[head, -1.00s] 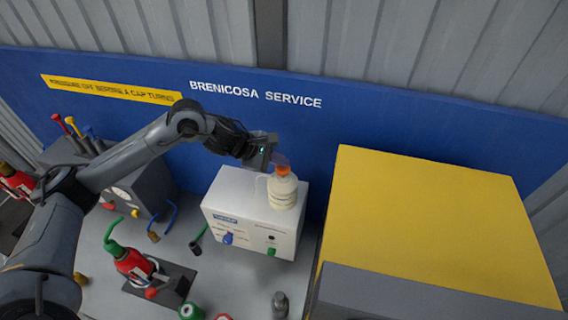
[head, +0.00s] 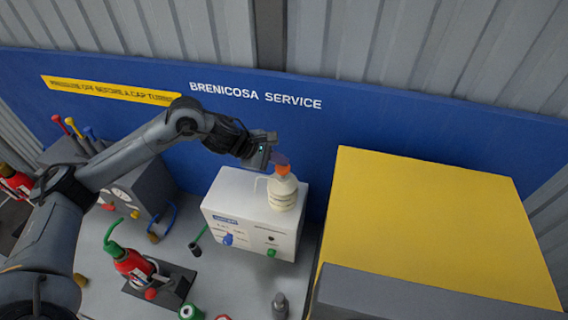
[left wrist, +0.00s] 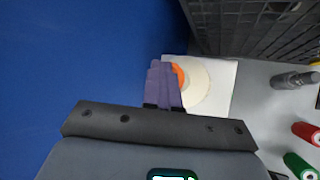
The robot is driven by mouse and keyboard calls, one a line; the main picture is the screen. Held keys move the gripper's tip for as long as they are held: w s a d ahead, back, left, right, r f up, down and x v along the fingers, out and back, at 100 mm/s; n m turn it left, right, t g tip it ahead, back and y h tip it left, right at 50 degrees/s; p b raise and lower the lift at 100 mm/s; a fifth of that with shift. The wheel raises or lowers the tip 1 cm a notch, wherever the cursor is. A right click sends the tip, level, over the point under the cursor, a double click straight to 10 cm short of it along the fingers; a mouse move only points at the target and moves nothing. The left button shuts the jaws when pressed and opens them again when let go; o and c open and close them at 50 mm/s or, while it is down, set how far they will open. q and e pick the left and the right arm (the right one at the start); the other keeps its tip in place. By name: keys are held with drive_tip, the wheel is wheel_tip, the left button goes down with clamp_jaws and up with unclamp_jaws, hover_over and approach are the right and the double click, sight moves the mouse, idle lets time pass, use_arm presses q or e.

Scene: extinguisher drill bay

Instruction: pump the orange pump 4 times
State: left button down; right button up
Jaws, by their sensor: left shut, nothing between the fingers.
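The orange pump (head: 283,170) tops a cream bottle (head: 283,194) that stands upright on a white box. In the left wrist view the orange pump (left wrist: 178,74) is partly hidden behind my fingers, with the round bottle (left wrist: 198,84) below it. My left gripper (head: 279,159) is shut and empty, its fingertips right at the top of the pump. I cannot tell whether they touch it. My right gripper is in neither view.
The white box (head: 235,215) has blue and green fittings on its front. A large yellow block (head: 425,225) stands close on the right. A red extinguisher (head: 133,264) sits in a dark holder at the front left. A blue panel (head: 400,130) stands behind.

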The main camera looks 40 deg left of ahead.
sight(279, 167)
use_arm(q)
drive_tip(key=shift+r+p, duration=1.7)
drive_tip(key=shift+r, duration=1.35)
idle(0.6)
